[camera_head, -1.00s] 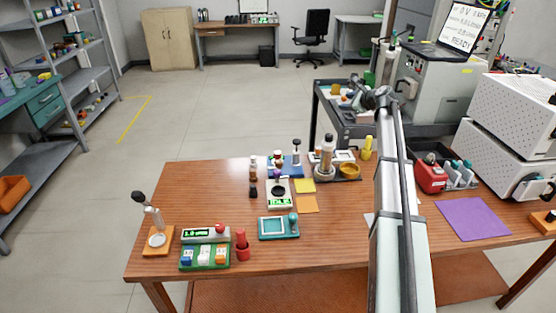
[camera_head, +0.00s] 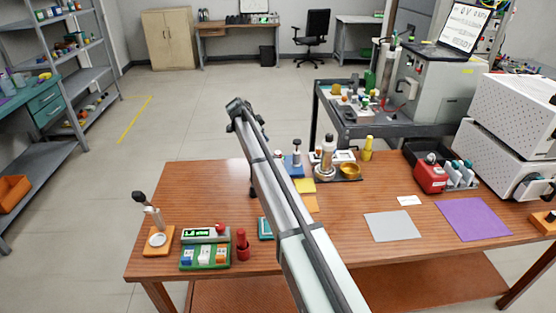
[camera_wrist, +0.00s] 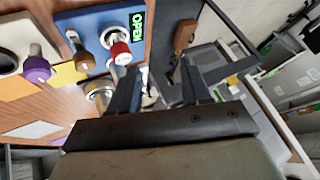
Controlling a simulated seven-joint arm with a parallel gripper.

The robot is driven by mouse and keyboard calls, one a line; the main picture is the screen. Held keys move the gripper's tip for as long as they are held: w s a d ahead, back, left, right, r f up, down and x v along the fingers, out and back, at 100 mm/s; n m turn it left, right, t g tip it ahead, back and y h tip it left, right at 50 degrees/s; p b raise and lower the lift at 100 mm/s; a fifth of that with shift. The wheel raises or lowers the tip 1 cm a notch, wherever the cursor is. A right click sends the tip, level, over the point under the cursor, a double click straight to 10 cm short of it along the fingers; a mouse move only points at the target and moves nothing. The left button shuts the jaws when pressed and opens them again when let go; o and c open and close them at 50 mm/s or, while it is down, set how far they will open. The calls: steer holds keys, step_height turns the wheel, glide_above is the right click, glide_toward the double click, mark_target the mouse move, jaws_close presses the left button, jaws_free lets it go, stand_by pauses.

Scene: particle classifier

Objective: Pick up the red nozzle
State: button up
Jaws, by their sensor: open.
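A red upright piece (camera_head: 242,245), wide at its base and narrower at the top, stands at the front left of the table in the head view. It looks like the red nozzle. My gripper (camera_wrist: 157,68) shows in the wrist view with its two dark fingers apart and nothing held between them. In the head view my arm hides the gripper or leaves it too unclear to make out. The wrist view also shows a red-and-white knob (camera_wrist: 120,48) on a blue base with a green OPEN display, left of the fingers. I cannot see the red upright piece in the wrist view.
Left of the red piece are a green tray (camera_head: 205,265) with coloured blocks, a display box (camera_head: 200,234) and an orange-based stand (camera_head: 158,240). My arm partly covers a teal tray (camera_head: 264,229). A grey mat (camera_head: 393,226) and purple mat (camera_head: 474,221) lie bare at right.

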steer(key=s+a+n+h, duration=0.1)
steer(key=a+h, duration=0.4)
steer(key=a, duration=0.3)
steer(key=m+g+h, duration=0.2)
steer(key=g+h, duration=0.1)
glide_toward(276, 153)
steer(key=x, duration=0.6)
steer(key=shift+r, duration=0.25)
steer(key=shift+f+x, duration=0.2)
steer(key=shift+x, duration=2.4)
steer(key=shift+a, duration=0.1)
steer(key=shift+c, duration=0.4)
steer(key=c, duration=0.7)
